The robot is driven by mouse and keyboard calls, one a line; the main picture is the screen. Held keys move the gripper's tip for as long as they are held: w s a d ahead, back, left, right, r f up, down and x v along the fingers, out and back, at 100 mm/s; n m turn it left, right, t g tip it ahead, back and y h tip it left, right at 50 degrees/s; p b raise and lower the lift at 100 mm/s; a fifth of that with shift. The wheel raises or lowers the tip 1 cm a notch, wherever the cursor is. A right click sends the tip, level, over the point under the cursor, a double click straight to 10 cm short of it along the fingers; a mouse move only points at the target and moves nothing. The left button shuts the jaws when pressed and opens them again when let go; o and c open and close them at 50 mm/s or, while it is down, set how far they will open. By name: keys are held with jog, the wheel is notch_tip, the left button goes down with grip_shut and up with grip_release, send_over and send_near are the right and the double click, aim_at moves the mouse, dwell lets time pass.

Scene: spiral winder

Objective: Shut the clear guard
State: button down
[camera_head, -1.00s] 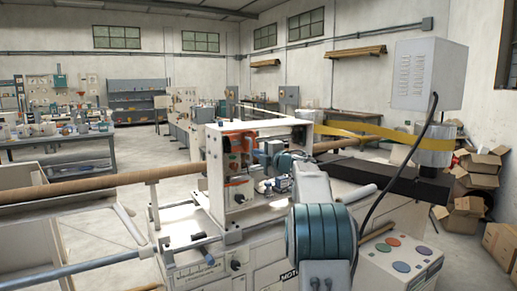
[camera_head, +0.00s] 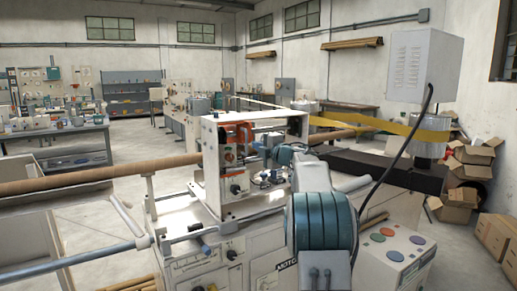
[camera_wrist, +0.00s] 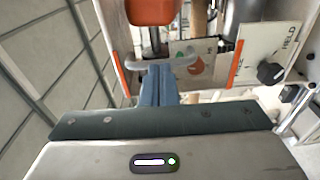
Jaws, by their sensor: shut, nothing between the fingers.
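The clear guard (camera_wrist: 117,68) is hard to make out; in the wrist view I take the upright orange strips to be its edges, with a see-through pane between them. A pale grey bar like a handle (camera_wrist: 183,61) crosses in front of it. My gripper (camera_wrist: 158,72) is shut and empty, its blue fingers together at the bar; whether they touch it I cannot tell. In the head view my gripper (camera_head: 270,148) is at the open front of the white winder housing (camera_head: 212,160), partly hidden by my wrist. How far the guard is open cannot be told.
A long brown tube (camera_head: 100,179) runs left from the housing. A yellow band (camera_head: 380,124) runs right to a grey spindle. Cardboard boxes (camera_head: 468,170) stand at far right.

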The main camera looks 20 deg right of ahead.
jog(key=s+d, duration=0.6)
jog(key=s, duration=0.3)
jog(key=s+a+r+m+h+p, duration=0.3)
jog(key=s+a+r+m+h, duration=0.3)
jog(key=m, duration=0.5)
jog(key=s+a+f+m+g+p, duration=0.2)
jog(key=s+a+f+g, duration=0.3)
jog(key=s, duration=0.6)
jog(key=s+a+f+m+g+y+p, duration=0.1)
jog(key=s+a+f+m+g, duration=0.3)
jog(key=s+a+f, duration=0.5)
jog(key=s+a+f+m+g+y+p, duration=0.1)
jog(key=s+a+f+g, duration=0.4)
jog(key=s, duration=0.9)
jog(key=a+f+m+p, duration=0.1)
jog(key=a+f+m, duration=0.1)
jog(key=a+f, duration=0.1)
jog(key=shift+m+g+p, duration=0.3)
jog(key=shift+p, duration=0.1)
